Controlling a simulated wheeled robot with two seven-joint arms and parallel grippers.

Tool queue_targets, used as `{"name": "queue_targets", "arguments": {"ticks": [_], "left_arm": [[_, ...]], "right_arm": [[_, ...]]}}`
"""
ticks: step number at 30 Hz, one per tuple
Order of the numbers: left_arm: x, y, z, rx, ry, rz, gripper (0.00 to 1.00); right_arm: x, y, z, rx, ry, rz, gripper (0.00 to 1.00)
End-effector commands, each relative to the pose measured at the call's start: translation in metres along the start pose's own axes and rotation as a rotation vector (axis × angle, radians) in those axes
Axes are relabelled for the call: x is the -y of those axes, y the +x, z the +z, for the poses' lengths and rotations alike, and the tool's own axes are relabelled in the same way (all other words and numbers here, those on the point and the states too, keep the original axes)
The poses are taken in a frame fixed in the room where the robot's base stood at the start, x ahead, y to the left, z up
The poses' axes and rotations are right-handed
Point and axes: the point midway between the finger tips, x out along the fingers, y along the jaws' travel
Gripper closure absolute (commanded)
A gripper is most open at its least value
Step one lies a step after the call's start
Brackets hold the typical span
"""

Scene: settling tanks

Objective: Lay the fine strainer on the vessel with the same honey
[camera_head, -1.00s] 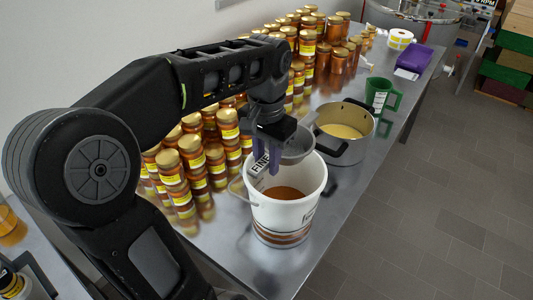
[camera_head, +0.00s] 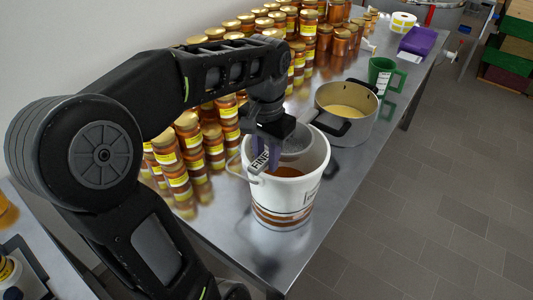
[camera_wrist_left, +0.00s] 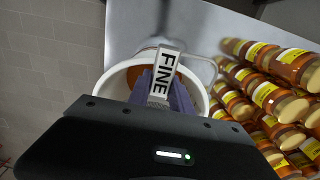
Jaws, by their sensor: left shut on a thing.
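My left gripper (camera_head: 272,150) is shut on the handle of the fine strainer, beside its white tag (camera_head: 261,163) reading FINE. The strainer's grey bowl (camera_head: 294,140) is over the far part of the white bucket's mouth; I cannot tell whether it touches the rim. The white bucket (camera_head: 290,195) holds dark amber honey, partly hidden by gripper and strainer. In the wrist view the tag (camera_wrist_left: 164,73) stands before the bucket rim (camera_wrist_left: 112,77). A steel pot (camera_head: 352,130) of pale yellow honey stands behind the bucket, to the right. My right gripper is out of view.
Many honey jars (camera_head: 215,150) crowd the table's left side, close to my left arm. The steel table (camera_head: 245,238) is clear in front of the bucket.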

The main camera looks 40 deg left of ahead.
Motion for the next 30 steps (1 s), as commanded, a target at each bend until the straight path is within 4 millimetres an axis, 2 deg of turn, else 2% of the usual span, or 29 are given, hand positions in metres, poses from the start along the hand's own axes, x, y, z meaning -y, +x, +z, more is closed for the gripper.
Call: {"name": "queue_targets", "arguments": {"ticks": [1, 6, 18, 19, 27, 30], "left_arm": [[0.0000, 0.0072, -0.0002, -0.001, 0.000, 0.000, 1.00], [0.0001, 0.0148, -0.0005, -0.002, 0.000, 0.000, 1.00], [0.0001, 0.0160, -0.0005, -0.002, 0.000, -0.001, 1.00], [0.0001, 0.0160, -0.0005, -0.002, 0.000, -0.001, 0.72], [0.0001, 0.0161, -0.0004, -0.002, 0.000, -0.001, 0.50], [0.0001, 0.0165, -0.0001, 0.000, 0.000, 0.000, 0.49]], "right_arm": [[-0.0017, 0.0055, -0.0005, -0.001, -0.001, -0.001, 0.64], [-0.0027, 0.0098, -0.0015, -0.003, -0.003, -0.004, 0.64], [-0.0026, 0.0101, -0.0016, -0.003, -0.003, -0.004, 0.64], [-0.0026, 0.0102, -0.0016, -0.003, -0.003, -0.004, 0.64], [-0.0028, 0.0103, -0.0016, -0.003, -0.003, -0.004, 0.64], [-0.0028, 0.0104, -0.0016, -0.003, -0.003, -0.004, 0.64]]}}
